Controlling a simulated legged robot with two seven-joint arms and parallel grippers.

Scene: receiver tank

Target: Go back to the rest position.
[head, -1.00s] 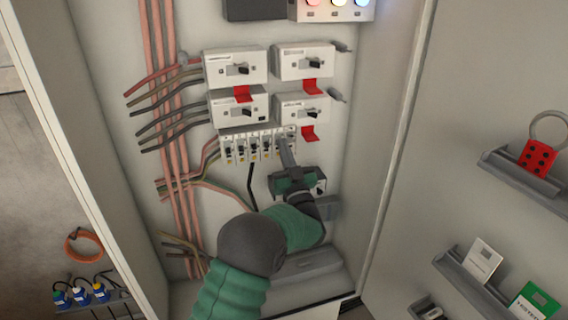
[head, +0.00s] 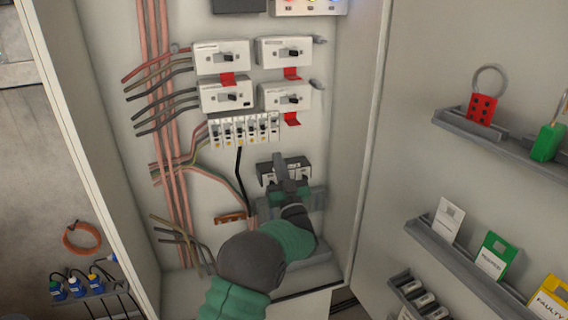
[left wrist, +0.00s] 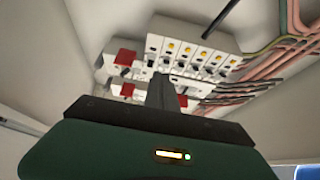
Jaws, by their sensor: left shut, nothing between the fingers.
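My left arm comes up from the bottom of the head view into the open cabinet. Its green and dark left gripper (head: 283,184) is shut and empty, in front of the small dark-framed unit (head: 270,170) low on the back panel. In the left wrist view the shut fingers (left wrist: 162,92) stand below the row of breakers (left wrist: 190,58), apart from it as far as I can tell. The row also shows in the head view (head: 243,130), above the gripper. My right gripper is not in view.
White switch units (head: 222,57) with red tabs are above the breakers. Pink and dark cables (head: 170,120) run down the left. The right door carries shelves with a red lockout hasp (head: 482,108), a green padlock (head: 548,141) and tags (head: 497,255). Blue-capped plugs (head: 75,285) are outside, left.

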